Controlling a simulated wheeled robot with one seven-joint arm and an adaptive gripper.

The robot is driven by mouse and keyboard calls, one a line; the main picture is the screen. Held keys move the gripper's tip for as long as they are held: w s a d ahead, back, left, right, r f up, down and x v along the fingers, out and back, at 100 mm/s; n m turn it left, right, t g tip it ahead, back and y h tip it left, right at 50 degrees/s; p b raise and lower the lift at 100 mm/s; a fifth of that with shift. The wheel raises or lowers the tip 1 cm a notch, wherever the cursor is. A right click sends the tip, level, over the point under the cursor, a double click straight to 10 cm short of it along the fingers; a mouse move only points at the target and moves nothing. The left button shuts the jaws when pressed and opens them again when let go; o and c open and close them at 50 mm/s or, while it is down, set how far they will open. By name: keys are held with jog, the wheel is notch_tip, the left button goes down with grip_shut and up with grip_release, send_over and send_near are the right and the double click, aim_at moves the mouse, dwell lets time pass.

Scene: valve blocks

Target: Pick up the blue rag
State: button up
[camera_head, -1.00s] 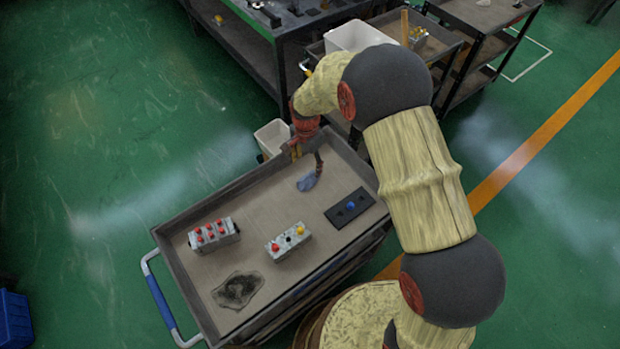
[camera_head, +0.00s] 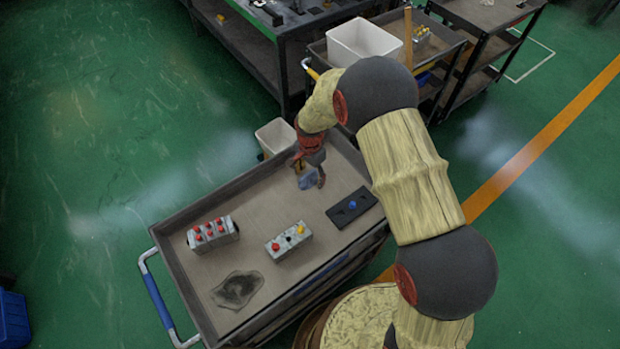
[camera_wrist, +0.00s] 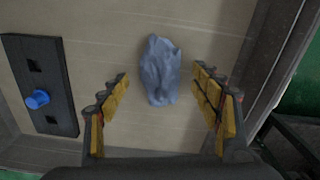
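The blue rag (camera_wrist: 159,70) lies crumpled on the cart's tray, near its far end. In the head view the rag (camera_head: 306,181) is partly hidden by my gripper (camera_head: 310,172). In the wrist view my gripper (camera_wrist: 160,102) is open, with its yellow-padded fingers spread to either side of the rag's lower end. The rag extends beyond the fingertips, and nothing is held. I cannot tell the exact height of the fingertips above the tray.
A black plate with a blue knob (camera_head: 351,206) lies right of the rag. A raised rim surrounds the tray.

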aim_at(310, 174)
jog(key=shift+c, duration=1.2)
jog(key=c, duration=0.9)
jog(key=shift+r, duration=0.15)
jog(key=shift+r, duration=0.25)
notch_tip(310, 174, up, 2)
jog(key=shift+r+p, duration=0.1)
jog(key=shift+p, duration=0.45)
jog(key=s+a+r+p, duration=0.2)
jog(key=s+r+p, duration=0.1)
jog(key=s+r, duration=0.7)
jog(key=shift+s, duration=1.95)
